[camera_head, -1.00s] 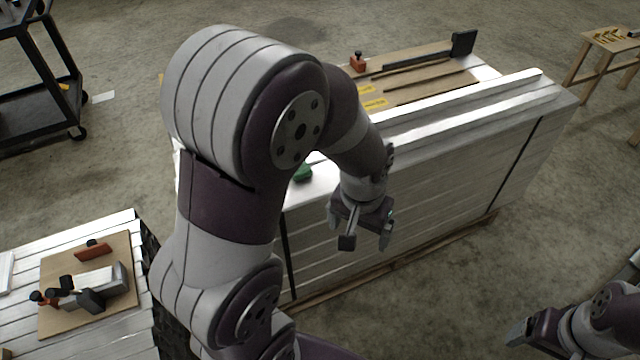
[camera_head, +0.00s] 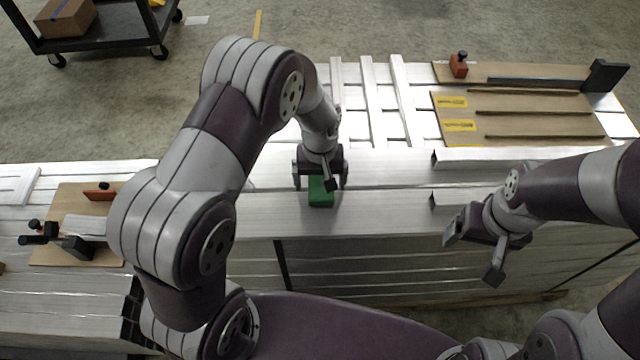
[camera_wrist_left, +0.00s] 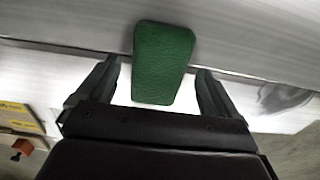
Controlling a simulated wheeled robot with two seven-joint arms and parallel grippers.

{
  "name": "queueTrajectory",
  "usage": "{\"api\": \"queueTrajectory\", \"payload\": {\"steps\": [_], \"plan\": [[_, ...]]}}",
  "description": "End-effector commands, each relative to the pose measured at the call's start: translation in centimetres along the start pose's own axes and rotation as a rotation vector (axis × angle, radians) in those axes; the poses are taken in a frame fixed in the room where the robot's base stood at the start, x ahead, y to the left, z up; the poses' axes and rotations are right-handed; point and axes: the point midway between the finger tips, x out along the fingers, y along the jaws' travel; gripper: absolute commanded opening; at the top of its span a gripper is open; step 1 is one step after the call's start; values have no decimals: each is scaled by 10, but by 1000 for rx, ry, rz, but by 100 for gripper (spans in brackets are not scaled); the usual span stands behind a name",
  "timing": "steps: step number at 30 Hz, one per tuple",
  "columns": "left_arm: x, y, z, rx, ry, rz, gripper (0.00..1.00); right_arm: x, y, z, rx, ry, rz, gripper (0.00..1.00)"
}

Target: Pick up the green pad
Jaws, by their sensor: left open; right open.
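The green pad (camera_head: 320,194) lies on the aluminium surface near its front edge, partly covered by my left gripper in the head view. In the left wrist view the green pad (camera_wrist_left: 163,62) lies between the two open fingers, with a gap on each side. My left gripper (camera_head: 320,182) is open above the pad and points down; its fingers also show in the left wrist view (camera_wrist_left: 155,90). My right gripper (camera_head: 470,258) is open and empty, in front of the trailer's edge to the right.
The aluminium stack (camera_head: 380,208) has slats (camera_head: 370,95) behind the pad. A wooden board (camera_head: 515,118) with rods and a red clamp (camera_head: 458,65) lies at the back right. A board with tools (camera_head: 75,225) lies at the left. A dark cart (camera_head: 105,40) stands at the back left.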

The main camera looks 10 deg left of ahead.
Motion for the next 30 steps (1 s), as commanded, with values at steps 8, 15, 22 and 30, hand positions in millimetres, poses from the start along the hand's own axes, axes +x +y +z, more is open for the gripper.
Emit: {"api": "queueTrajectory", "payload": {"steps": [8,15,22,30], "plan": [[6,0,0,0,2,1,94,0,0,0,0,0,0,84],[6,0,0,0,1,1,33,0,0,0,0,0,0,84],[5,0,0,0,2,1,33,0,0,0,0,0,0,84],[-24,0,-1,0,4,2,33,-1,0,0,0,0,0,84]]}}
